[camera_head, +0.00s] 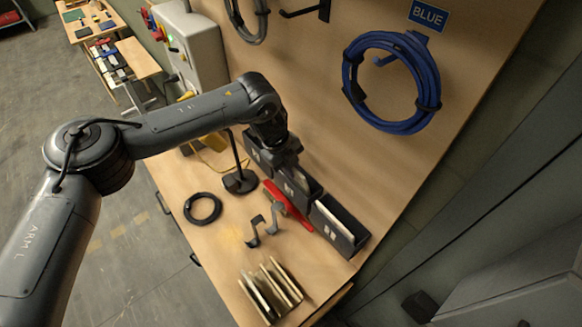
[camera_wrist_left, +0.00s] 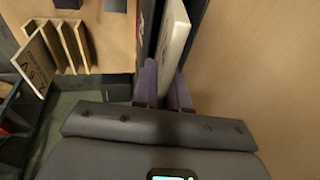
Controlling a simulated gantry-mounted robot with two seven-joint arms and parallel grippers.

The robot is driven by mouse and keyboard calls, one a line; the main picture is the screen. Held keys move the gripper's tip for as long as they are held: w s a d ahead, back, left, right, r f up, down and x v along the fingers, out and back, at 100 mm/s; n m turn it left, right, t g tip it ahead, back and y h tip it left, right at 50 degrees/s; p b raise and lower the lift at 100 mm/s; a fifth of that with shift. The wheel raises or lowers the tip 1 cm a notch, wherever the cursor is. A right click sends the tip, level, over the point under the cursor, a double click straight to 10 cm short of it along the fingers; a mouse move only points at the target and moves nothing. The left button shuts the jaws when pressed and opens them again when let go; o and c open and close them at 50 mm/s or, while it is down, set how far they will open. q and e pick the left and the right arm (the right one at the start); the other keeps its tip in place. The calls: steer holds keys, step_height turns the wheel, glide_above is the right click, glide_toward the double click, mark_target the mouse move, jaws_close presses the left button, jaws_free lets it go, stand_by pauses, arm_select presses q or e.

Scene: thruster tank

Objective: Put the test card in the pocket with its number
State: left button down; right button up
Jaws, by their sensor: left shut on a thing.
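The test card (camera_wrist_left: 174,40) is a pale, thin board seen edge-on in the left wrist view. My left gripper (camera_wrist_left: 165,92) is shut on it with its purple fingers. In the head view my left gripper (camera_head: 288,155) is over the row of black pockets against the back board, and it hides the card there. The row has a left pocket (camera_head: 254,152), a middle pocket (camera_head: 297,184) and a right pocket (camera_head: 335,226). Dark walls flank the card in the wrist view; I cannot tell how deep it sits. The numbers are too small to read.
A slotted rack (camera_head: 270,290) with several pale boards stands at the bench's front. A red tool (camera_head: 283,197), metal hooks (camera_head: 263,228), a black ring (camera_head: 203,208) and a dark stand (camera_head: 240,181) lie nearby. A blue cable coil (camera_head: 393,85) hangs on the back board.

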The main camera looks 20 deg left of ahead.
arm_select(q)
steer(key=c, duration=1.1)
jaws_free()
steer(key=b+v, duration=0.1)
steer(key=v, duration=0.9)
steer(key=shift+r+b, duration=0.4)
steer(key=shift+r, duration=0.05)
